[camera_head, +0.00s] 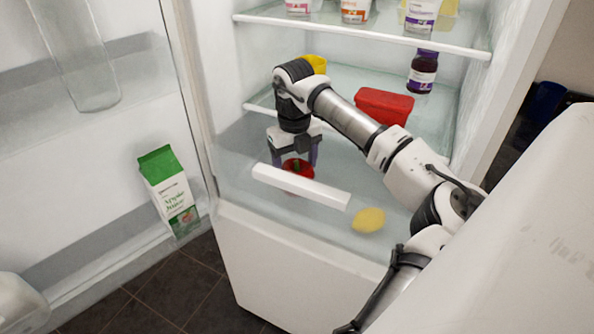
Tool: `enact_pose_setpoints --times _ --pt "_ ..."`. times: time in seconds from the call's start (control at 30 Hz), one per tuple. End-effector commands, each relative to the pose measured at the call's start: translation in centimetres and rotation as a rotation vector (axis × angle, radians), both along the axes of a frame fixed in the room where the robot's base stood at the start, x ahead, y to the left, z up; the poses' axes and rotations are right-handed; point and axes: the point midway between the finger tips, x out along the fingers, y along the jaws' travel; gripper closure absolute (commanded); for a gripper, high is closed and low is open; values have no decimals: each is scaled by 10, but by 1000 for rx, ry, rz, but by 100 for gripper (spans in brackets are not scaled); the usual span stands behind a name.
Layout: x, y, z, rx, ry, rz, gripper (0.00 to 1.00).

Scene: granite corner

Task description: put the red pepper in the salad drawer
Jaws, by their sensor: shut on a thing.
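The red pepper (297,178) with a green stem is between the fingers of my gripper (297,160). My gripper points down and is shut on the pepper. The salad drawer (235,178) is a clear bin at the bottom of the fridge, pulled out, with a white handle bar (300,187) on its front. The pepper shows just behind this bar, at or inside the drawer's front part. I cannot tell whether it touches the drawer floor. The bar hides part of the pepper's lower side.
A yellow lemon-like item (368,219) shows through the drawer at right. Above are a red container (384,106), a dark jar (422,72) and a yellow item (315,64). The open fridge door holds a green and white carton (168,190). Shelf edges lie close to my arm.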

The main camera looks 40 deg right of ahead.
Motion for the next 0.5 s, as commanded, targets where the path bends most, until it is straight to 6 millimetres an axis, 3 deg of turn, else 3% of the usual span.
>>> enact_pose_setpoints --times 0.2,0.5 --pt "0 0 -29 2 1 0 53" --pt "0 0 -33 0 1 0 53"
